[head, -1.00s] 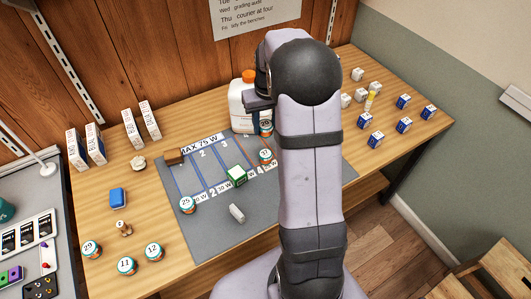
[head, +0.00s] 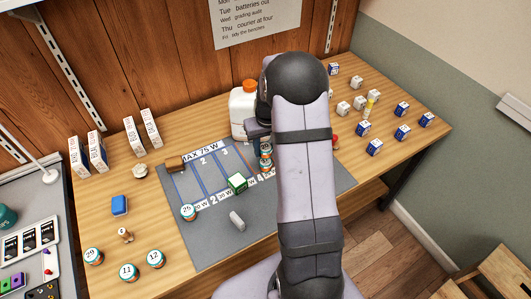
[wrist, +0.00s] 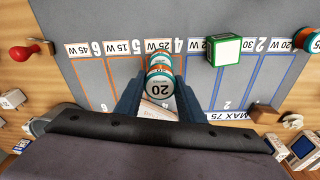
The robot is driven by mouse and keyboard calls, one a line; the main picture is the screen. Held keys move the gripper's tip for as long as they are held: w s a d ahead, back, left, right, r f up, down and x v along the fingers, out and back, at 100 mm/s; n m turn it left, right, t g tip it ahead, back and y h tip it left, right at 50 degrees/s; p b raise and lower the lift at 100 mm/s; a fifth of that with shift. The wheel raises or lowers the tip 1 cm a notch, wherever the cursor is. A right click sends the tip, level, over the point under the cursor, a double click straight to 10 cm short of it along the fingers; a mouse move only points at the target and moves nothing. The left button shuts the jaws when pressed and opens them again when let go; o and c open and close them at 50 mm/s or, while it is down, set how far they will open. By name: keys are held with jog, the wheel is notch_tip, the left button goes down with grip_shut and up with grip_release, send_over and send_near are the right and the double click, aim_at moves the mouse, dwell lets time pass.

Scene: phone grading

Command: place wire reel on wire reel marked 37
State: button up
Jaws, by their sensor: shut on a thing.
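My gripper (wrist: 159,98) is shut on a wire reel marked 20 (wrist: 159,88), with a finger on each side of it. In the head view this reel (head: 266,149) shows just below my gripper. Another teal-and-orange wire reel (head: 265,164) is directly under it on the grey mat (head: 215,238), near the lane marked 4. In the wrist view this lower reel (wrist: 158,60) is partly hidden by the held one. Its number is not readable now. I cannot tell whether the two reels touch.
A green-edged cube (head: 237,182) and a reel marked 25 (head: 188,212) are on the mat. A white jug with an orange cap (head: 243,110) stands close behind my gripper. Reels 29, 11 and 12 (head: 155,258) are at the front left. Small boxes (head: 375,147) are at the right.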

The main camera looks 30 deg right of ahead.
aim_at(265, 154)
jog(key=shift+f+p, duration=0.35)
jog(key=shift+f, duration=1.3)
jog(key=shift+f, duration=0.1)
jog(key=o, duration=1)
jog(key=r, duration=0.4)
jog(key=s+r+b, duration=0.1)
jog(key=r, duration=0.3)
jog(key=r+b, duration=0.1)
jog(key=r, duration=0.3)
jog(key=shift+s+a, duration=0.1)
jog(key=shift+s, duration=0.15)
jog(key=shift+s+a+r, duration=0.1)
jog(key=shift+s+a, duration=0.1)
jog(key=shift+a, duration=0.25)
jog(key=s+a+f, duration=0.1)
jog(key=s+a, duration=0.4)
jog(key=s, duration=0.1)
jog(key=s+a+n+g, duration=0.1)
jog(key=s+a, duration=0.4)
jog(key=s, duration=0.2)
jog(key=s+a+f+n, duration=0.1)
jog(key=s+a, duration=0.5)
jog(key=shift+s+f, duration=0.3)
jog(key=shift+s, duration=0.05)
